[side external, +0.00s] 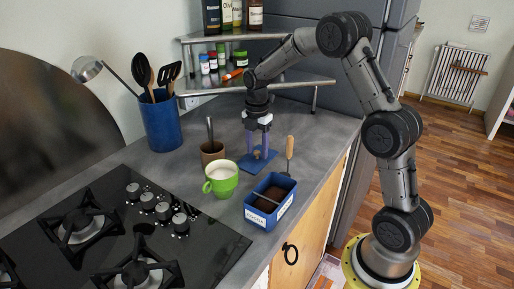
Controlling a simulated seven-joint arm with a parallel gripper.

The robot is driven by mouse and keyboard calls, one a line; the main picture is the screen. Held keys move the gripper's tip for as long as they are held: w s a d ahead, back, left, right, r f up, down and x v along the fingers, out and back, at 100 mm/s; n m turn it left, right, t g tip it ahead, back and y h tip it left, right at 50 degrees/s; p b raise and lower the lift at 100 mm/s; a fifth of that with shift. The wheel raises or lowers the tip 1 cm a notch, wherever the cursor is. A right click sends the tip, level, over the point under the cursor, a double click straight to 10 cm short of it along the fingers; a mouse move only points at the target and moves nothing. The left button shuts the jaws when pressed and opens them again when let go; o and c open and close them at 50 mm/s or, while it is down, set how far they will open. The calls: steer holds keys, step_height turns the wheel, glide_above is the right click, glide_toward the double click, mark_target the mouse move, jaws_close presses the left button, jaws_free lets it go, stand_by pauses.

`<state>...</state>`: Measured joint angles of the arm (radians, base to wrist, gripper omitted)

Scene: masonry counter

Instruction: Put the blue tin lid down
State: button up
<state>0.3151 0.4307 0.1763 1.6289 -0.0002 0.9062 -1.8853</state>
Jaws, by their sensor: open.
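The blue tin lid (249,164) is a flat blue rectangle with a small tan knob (257,155) on top. It lies low at the grey counter behind the blue tin; I cannot tell for certain that it rests flat on it. My gripper (257,151) points straight down over the lid, its fingers open on either side of the knob. The blue tin (250,213) stands uncovered in front, with dark contents and a white label. A thin metal utensil lies across its opening.
A wooden handle (290,148) rises right of the lid. The black hob (105,235) fills the front left. A two-tier shelf (285,86) stands behind.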

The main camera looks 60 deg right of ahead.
mark_target(257, 151)
step_height(257, 151, up, 12)
steer(key=s+a+r+m+t, duration=0.1)
steer(key=s+a+r+m, duration=0.3)
steer(key=s+a+r, duration=0.15)
steer(key=s+a+f+m+t, duration=0.1)
steer(key=s+a+m+t, duration=0.1)
steer(key=s+a+m, duration=0.2)
steer(key=s+a+f+m+t, duration=0.2)
steer(key=s+a+m, duration=0.2)
steer(key=s+m, duration=0.6)
steer(key=s, duration=0.7)
steer(key=shift+a+t, duration=0.25)
steer(key=shift+t, duration=0.05)
